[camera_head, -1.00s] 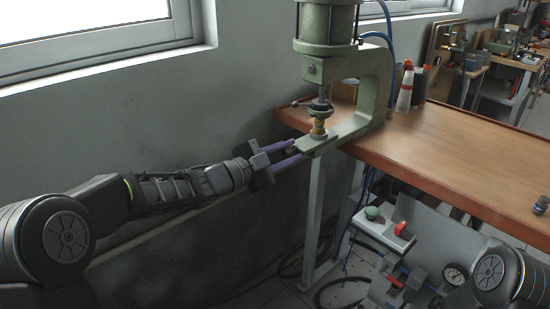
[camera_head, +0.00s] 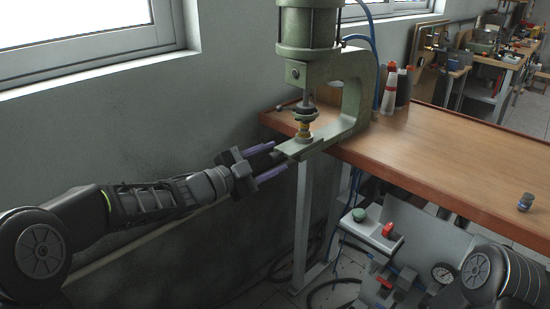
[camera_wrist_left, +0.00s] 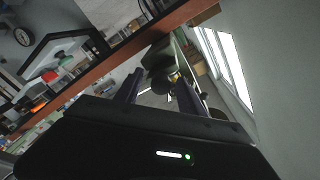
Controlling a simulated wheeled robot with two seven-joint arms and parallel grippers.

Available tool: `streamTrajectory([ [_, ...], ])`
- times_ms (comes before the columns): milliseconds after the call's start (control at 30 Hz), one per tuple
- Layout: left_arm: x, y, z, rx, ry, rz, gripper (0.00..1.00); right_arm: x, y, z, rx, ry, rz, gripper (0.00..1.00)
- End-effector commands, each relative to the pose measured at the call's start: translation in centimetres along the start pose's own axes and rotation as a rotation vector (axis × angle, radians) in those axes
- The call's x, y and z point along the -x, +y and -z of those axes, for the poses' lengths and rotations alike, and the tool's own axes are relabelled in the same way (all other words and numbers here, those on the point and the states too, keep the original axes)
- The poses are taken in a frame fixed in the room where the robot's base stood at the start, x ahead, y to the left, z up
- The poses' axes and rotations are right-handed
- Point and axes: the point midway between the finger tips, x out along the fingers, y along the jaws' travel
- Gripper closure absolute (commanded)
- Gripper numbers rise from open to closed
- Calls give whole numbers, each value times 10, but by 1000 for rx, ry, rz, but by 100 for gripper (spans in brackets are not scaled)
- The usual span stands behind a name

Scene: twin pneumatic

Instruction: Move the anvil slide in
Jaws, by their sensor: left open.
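The green press (camera_head: 350,95) stands at the left end of the bench. Its anvil slide (camera_head: 291,151) is the flat green piece under the ram, at the front of the press base. A dark end piece, perhaps its knob, faces my left gripper (camera_head: 280,160). That gripper is open, its two purple fingers on either side of the slide's front end. In the left wrist view the fingers (camera_wrist_left: 160,95) are apart, with a dark rounded part between or just beyond them. Contact cannot be told. My right gripper is out of view; only part of that arm shows.
The wooden bench (camera_head: 450,170) runs right from the press, mostly clear. Bottles (camera_head: 390,90) stand behind the press, and a small grey part (camera_head: 525,202) lies at the right. A wall is on the left.

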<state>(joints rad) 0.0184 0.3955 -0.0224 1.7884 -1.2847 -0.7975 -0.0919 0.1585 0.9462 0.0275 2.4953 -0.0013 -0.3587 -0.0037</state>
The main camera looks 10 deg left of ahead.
Motion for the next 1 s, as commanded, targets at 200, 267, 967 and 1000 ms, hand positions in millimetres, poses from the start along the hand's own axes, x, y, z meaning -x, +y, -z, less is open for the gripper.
streamTrajectory([
  [200, 36, 0, 0, 1, -2, 1, 53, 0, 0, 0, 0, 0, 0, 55],
  [267, 46, 0, 0, 1, -2, 2, 53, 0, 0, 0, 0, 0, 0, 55],
  [967, 65, -5, -20, 89, -75, 52, 53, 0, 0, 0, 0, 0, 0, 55],
  [1000, 66, -3, -29, 142, -105, 75, 53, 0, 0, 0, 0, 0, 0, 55],
])
